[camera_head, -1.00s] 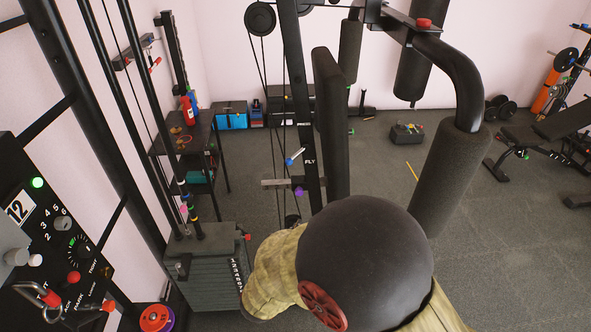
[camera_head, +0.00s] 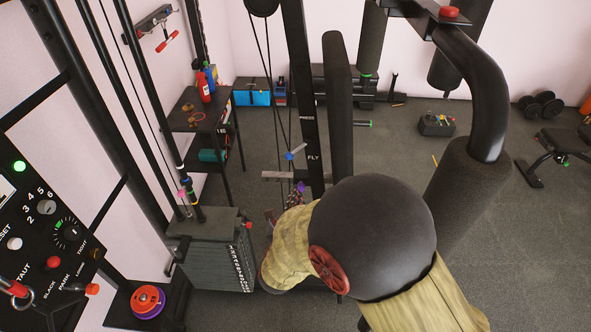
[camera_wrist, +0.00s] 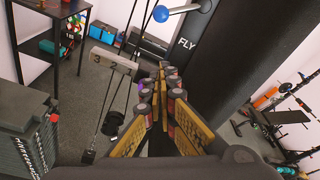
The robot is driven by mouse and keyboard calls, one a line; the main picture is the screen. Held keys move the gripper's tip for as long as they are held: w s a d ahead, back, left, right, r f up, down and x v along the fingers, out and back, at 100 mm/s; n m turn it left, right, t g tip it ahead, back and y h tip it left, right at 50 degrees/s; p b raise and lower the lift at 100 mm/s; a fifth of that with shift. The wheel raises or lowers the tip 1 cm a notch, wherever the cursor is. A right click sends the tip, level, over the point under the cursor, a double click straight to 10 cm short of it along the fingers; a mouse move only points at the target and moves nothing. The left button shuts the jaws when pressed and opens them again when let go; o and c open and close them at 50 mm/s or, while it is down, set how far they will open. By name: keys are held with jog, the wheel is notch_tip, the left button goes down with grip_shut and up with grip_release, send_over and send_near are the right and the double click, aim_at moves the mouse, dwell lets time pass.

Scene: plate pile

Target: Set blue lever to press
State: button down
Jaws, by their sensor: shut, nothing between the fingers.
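The blue lever (camera_head: 291,155) has a blue ball end on a pale rod on the black upright post. Its ball points left and slightly down, beside the FLY label (camera_head: 313,157); the PRESS label (camera_head: 306,118) is higher up. In the wrist view the blue ball (camera_wrist: 160,14) and its rod are at the top, beyond the fingertips and apart from them. My gripper (camera_head: 297,195) is below the lever, partly hidden by my arm. In the wrist view my gripper (camera_wrist: 160,95) is shut and empty, pointing toward the post.
A purple knob (camera_head: 300,187) lies close to my fingertips. A grey horizontal bar (camera_head: 280,175) crosses below the lever, with cables beside it. A black pad (camera_head: 339,100) stands right of the post. The weight stack (camera_head: 212,262) is at lower left.

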aim_at(298, 150)
jog(key=x, duration=1)
jog(key=a+r, duration=0.2)
jog(key=r, duration=0.1)
jog(key=shift+s+r, duration=0.2)
jog(key=shift+a, duration=0.1)
